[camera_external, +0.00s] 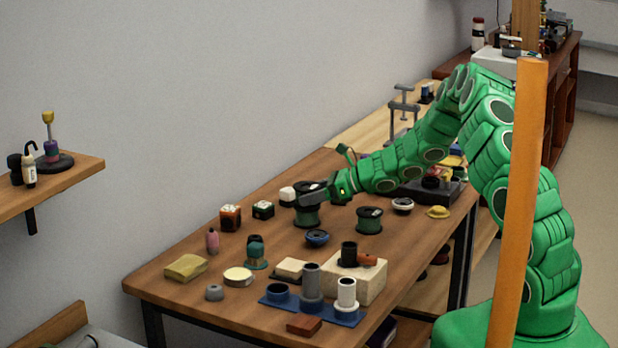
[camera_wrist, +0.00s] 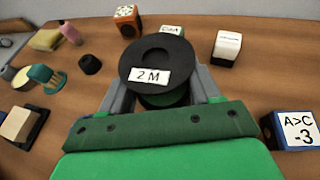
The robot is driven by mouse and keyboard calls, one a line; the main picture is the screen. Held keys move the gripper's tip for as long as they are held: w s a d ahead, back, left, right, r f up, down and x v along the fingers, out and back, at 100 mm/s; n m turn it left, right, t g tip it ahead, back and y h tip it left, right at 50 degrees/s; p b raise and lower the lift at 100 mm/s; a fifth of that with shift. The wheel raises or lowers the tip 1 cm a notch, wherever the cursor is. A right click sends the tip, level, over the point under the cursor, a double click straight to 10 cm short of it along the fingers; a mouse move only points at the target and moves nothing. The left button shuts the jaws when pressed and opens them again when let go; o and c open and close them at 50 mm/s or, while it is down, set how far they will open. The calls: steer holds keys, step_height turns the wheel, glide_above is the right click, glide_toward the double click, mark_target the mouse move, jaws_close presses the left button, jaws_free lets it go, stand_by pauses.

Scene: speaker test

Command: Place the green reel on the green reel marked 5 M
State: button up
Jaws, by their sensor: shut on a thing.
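My gripper (camera_external: 318,194) is shut on a green reel (camera_external: 306,217) with black end discs. The wrist view shows this held reel (camera_wrist: 165,57) between my two fingers (camera_wrist: 163,88), with a white label reading "2 M" on its upper disc. It looks upright, slightly tilted in the wrist view; I cannot tell whether its base touches the table. A second green reel (camera_external: 369,220) with black discs stands upright on the table to the right of the held one. No label on it is readable, and I cannot make it out in the wrist view.
The wooden table (camera_external: 215,288) is crowded. Small cubes (camera_external: 231,217) stand to the left. A blue tray (camera_external: 343,318) with cylinders is at the front.

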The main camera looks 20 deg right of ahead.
steer(key=shift+f, duration=0.15)
steer(key=o, duration=1.1)
steer(key=shift+o, duration=0.2)
steer(key=shift+s+d+r, duration=0.1)
steer(key=shift+d+r, duration=0.1)
steer(key=shift+r, duration=0.05)
steer(key=v, duration=1.1)
steer(key=shift+d+r, duration=0.2)
steer(key=shift+s, duration=0.15)
